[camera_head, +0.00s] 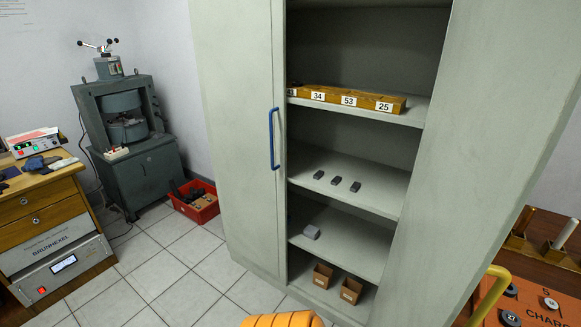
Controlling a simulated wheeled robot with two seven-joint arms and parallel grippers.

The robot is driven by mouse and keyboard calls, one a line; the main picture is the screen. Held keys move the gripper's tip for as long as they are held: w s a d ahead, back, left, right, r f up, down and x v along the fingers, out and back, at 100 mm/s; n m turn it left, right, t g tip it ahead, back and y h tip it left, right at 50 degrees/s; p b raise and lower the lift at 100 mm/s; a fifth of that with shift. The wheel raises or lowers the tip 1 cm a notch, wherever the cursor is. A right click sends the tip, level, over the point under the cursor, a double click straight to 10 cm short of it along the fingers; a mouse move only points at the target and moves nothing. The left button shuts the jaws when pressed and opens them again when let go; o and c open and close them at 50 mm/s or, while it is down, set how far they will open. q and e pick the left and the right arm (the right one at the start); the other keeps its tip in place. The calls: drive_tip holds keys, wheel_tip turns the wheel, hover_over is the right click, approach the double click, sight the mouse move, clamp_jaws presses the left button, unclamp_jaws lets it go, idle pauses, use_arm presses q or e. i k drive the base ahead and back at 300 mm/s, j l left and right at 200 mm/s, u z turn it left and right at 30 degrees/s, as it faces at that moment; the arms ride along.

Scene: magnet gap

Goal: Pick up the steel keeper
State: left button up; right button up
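I cannot tell for sure which thing is the steel keeper. Three small dark grey blocks (337,181) lie in a row, apart from each other, on the middle shelf of the open cabinet. A single lighter grey block (311,232) lies on the shelf below, near its left side. Neither of my grippers is in view.
The cabinet's left door (240,130) has a blue handle. A numbered wooden strip (348,97) lies on the upper shelf, and two brown boxes (322,276) stand at the bottom. A red crate (195,201) sits by the grey machine (130,140). The tiled floor (185,265) is clear at left.

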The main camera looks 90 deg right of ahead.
sight(355, 186)
drive_tip(key=z, duration=3.3)
